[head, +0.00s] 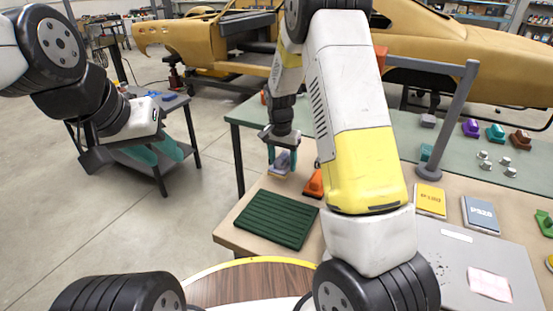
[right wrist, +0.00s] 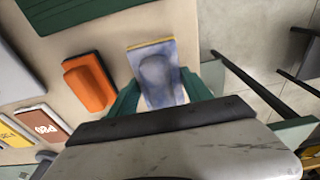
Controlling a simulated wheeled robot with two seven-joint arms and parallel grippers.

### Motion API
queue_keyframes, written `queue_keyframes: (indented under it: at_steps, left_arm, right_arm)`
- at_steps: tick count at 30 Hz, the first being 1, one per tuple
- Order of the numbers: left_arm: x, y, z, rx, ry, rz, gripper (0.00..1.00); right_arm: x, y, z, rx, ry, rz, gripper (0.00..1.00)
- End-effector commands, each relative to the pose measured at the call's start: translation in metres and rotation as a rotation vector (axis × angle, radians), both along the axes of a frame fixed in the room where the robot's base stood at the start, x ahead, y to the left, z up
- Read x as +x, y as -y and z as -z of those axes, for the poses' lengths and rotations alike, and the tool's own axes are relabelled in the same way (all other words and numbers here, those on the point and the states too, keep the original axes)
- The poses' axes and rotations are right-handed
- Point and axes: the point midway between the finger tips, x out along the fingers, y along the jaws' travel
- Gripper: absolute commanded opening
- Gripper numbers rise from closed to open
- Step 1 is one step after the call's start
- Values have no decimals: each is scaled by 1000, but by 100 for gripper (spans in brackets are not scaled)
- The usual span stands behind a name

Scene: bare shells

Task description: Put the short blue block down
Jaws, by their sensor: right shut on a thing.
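The short blue block (right wrist: 158,80) has a worn blue-grey body with a yellow strip along one edge. It also shows small in the head view (head: 283,160). My right gripper (head: 283,154) is shut on it, with teal fingers at both sides, near the left edge of the tan table (head: 240,242). The block is low over the tan surface; I cannot tell if it touches. My left gripper (head: 155,153) hangs at the left, away from the table, with its teal fingers apart and nothing between them.
An orange block (head: 314,184) lies close beside the blue block, also in the right wrist view (right wrist: 89,82). A dark green ribbed mat (head: 276,220) lies nearer me. Yellow (head: 430,200) and grey (head: 480,214) labelled pads and a grey post (head: 447,120) stand right.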

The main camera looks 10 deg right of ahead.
Motion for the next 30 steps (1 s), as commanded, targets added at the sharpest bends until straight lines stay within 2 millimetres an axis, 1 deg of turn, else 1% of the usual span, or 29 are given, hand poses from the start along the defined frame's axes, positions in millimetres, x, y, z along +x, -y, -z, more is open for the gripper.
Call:
queue_keyframes:
  at_steps: [3, 6, 14, 19, 20, 21, 22, 23, 30]
  left_arm:
    - [0, 0, 0, 0, 0, 0, 36]
    - [0, 0, 0, 0, 0, 0, 36]
    - [0, 0, 0, 0, 0, 0, 36]
    - [0, 0, 0, 0, 0, 0, 36]
    - [0, 0, 0, 0, 0, 0, 36]
    - [0, 0, 0, 0, 0, 0, 36]
    - [0, 0, 0, 0, 0, 0, 36]
    - [0, 0, 0, 0, 0, 0, 36]
    - [0, 0, 0, 0, 0, 0, 36]
  right_arm:
    - [-2, 0, 21, -2, -5, -1, 0]
    - [-1, 0, 34, -1, -3, 0, 0]
    - [-1, 0, 35, -1, 1, 0, 0]
    - [-1, 0, 40, 0, 0, 0, 0]
    - [-1, 0, 40, 0, 0, 0, 63]
    - [-1, 0, 40, -1, -1, 0, 71]
    - [-1, 0, 40, -1, -1, 0, 77]
    - [-1, 0, 40, -1, -2, 0, 79]
    - [-3, 2, 41, -3, -7, 2, 79]
